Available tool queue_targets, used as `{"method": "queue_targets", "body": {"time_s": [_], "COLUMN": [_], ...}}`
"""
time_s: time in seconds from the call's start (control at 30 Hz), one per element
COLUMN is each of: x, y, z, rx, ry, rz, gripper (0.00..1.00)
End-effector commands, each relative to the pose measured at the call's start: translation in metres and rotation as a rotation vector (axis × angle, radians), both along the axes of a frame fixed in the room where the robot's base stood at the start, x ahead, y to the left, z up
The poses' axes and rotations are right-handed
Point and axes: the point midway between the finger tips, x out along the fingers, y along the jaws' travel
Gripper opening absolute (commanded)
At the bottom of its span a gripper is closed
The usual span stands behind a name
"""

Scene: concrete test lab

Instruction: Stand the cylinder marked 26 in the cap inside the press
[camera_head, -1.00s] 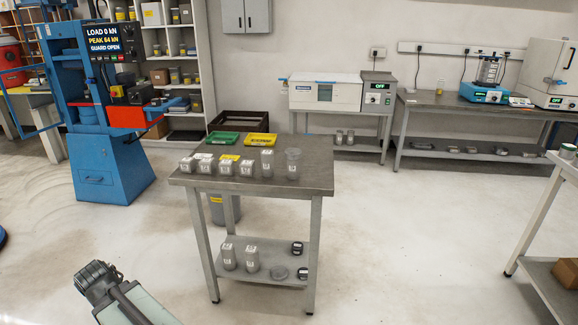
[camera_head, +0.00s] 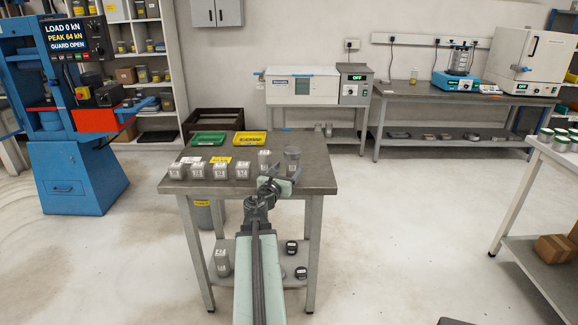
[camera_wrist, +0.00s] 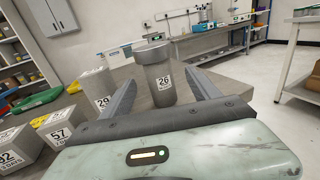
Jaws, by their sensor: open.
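The grey cylinder marked 26 (camera_wrist: 163,84) stands upright on the steel table, with a wider cap-like top. In the wrist view it is ahead of my gripper (camera_wrist: 163,95), whose two fingers are open on either side of it, with gaps on both sides. In the head view my gripper (camera_head: 280,182) is over the table's right part, just in front of the cylinder (camera_head: 293,160). The blue press (camera_head: 75,130) stands at the left; its display reads load 0 kN, peak 64 kN, guard open. The cap inside it is too small to make out.
Several cubes (camera_head: 210,171), a green tray (camera_head: 209,138) and a yellow tray (camera_head: 250,138) share the steel table (camera_head: 318,175). The floor between table and press is open.

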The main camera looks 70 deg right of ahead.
Motion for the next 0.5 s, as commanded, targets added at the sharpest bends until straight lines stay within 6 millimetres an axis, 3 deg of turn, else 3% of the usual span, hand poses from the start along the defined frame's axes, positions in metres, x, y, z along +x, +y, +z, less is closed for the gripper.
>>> {"method": "queue_targets", "body": {"time_s": [0.07,0.27,0.5], "x": [0.002,0.004,0.006], "y": [-0.012,-0.019,-0.06], "z": [0.0,-0.001,-0.003], "rx": [0.0,0.001,0.001], "ry": [-0.001,-0.003,-0.004], "rz": [0.001,0.004,0.005], "gripper": [0.71,0.71,0.71]}}
